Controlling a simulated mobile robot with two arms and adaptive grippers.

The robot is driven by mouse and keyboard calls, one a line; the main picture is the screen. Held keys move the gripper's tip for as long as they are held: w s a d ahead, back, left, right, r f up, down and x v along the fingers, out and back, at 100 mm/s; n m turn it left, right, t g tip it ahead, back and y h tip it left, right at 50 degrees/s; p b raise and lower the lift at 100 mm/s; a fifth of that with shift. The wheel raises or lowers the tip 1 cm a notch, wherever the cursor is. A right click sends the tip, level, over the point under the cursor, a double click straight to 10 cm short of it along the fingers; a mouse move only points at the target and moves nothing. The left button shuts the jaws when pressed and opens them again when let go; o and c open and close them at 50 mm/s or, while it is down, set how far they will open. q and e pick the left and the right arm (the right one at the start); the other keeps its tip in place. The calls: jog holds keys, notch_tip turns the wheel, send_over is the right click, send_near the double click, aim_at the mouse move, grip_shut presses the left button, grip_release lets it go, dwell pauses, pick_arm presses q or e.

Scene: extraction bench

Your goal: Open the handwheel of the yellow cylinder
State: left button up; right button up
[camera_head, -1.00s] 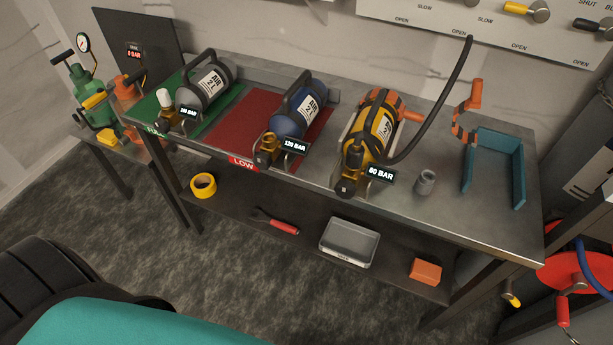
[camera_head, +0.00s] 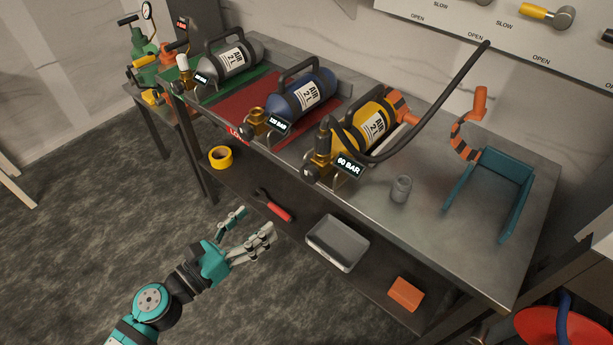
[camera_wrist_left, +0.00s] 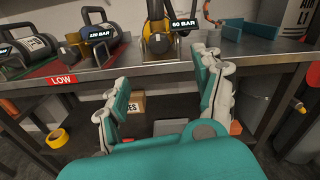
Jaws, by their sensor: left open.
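The yellow cylinder (camera_head: 367,124) lies on the metal bench, its valve end toward the front edge, beside a "60 BAR" label (camera_head: 349,164). Its handwheel (camera_head: 312,173) looks dark and sits at the front of the brass valve. A black hose rises from the valve side. In the left wrist view the cylinder's valve (camera_wrist_left: 158,42) shows beyond the fingers. My left gripper (camera_head: 252,226) is open and empty, in front of the bench and below its top, apart from the cylinder. My right gripper is not in view.
A blue cylinder (camera_head: 303,94) and a grey cylinder (camera_head: 232,58) lie to the left on red and green mats. A small grey cup (camera_head: 400,189) and teal holder (camera_head: 490,190) stand right. The lower shelf holds a tray (camera_head: 337,243), wrench (camera_head: 273,205) and tape (camera_head: 220,157).

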pick_arm(q)
jog(key=p, duration=0.3)
send_near(306, 176)
jog(key=p+x, duration=0.1)
jog(key=x, duration=0.9)
jog(key=shift+f, duration=0.1)
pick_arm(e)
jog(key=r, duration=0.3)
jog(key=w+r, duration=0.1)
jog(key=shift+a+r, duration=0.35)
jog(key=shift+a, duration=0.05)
pick_arm(q)
jog(key=c, duration=1.2)
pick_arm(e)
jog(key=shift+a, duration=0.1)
pick_arm(q)
jog(key=shift+n, duration=0.3)
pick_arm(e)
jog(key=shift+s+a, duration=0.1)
